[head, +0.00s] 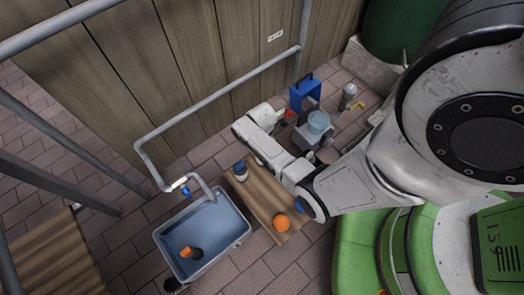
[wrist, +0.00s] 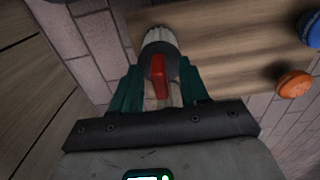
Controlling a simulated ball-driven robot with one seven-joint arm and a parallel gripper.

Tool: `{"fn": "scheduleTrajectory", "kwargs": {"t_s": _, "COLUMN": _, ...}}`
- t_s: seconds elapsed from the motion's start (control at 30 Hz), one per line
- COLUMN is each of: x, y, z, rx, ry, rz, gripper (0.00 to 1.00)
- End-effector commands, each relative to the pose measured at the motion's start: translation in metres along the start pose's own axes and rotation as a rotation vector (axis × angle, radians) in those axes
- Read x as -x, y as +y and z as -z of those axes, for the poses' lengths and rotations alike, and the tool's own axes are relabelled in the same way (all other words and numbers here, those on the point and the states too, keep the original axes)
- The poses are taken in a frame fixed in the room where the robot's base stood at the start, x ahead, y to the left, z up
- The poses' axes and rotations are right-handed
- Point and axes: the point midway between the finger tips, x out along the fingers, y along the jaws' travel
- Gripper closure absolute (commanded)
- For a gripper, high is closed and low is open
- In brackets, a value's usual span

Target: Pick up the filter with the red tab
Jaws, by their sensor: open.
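The filter (wrist: 160,38) with the red tab (wrist: 158,76) shows in the wrist view just ahead of my gripper. It has a pale, ribbed end, and the red tab points back toward the palm. It is by the near edge of a wooden board (wrist: 232,38). My gripper (wrist: 160,84) is open, with one teal finger on each side of the red tab. I cannot tell whether the fingers touch it.
A blue-capped item (head: 240,171) and an orange item (head: 281,222) stand on the board. A grey-blue tub (head: 240,228) with an orange object (head: 191,252) inside stands to its left. A grey pipe rail (head: 215,105) runs along the wooden wall. A blue box (head: 304,96) stands behind.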

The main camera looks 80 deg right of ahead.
Motion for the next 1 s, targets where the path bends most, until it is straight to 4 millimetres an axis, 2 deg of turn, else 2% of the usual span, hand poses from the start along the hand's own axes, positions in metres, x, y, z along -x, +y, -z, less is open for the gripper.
{"fn": "scheduleTrajectory", "kwargs": {"t_s": 0.17, "x": 0.0008, "y": -0.0001, "z": -0.0001, "rx": 0.000, "ry": 0.000, "rz": 0.000, "gripper": 0.57}}
{"fn": "scheduleTrajectory", "kwargs": {"t_s": 0.6, "x": 0.0007, "y": -0.0004, "z": -0.0002, "rx": 0.000, "ry": 0.000, "rz": 0.001, "gripper": 0.99}}
{"fn": "scheduleTrajectory", "kwargs": {"t_s": 1.0, "x": 0.0008, "y": -0.0003, "z": -0.0001, "rx": 0.000, "ry": 0.000, "rz": 0.000, "gripper": 1.00}}
